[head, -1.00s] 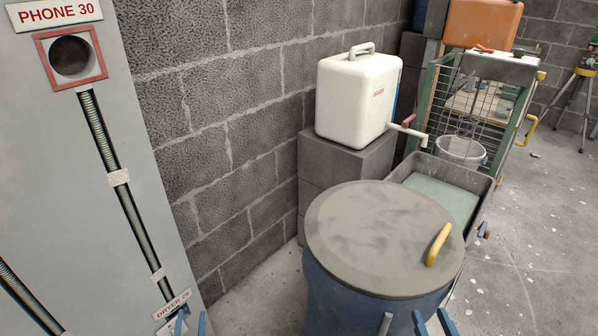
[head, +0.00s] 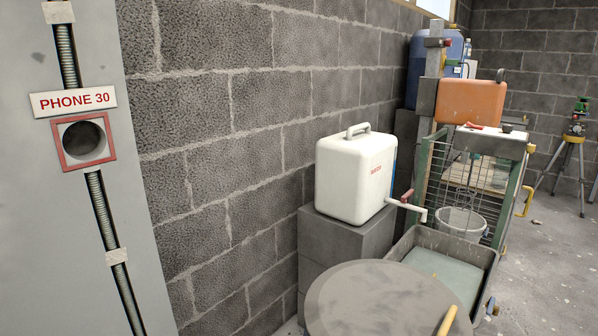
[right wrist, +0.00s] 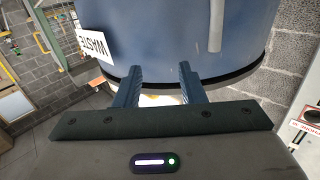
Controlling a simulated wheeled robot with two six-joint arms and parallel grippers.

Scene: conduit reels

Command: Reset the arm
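My right gripper (right wrist: 161,78) shows in the right wrist view. Its two dark blue fingers stand apart, with nothing held between them. I cannot tell whether the fingertips touch the drum. My left gripper is in neither current view, and the head view shows neither arm.
The head view shows the drum's grey lid (head: 375,300) with a yellow handle, a white water container (head: 352,178) on grey blocks (head: 345,238), and a grey trough (head: 480,262). A panel marked "PHONE 30" (head: 72,101) stands left. Floor at far right is partly open.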

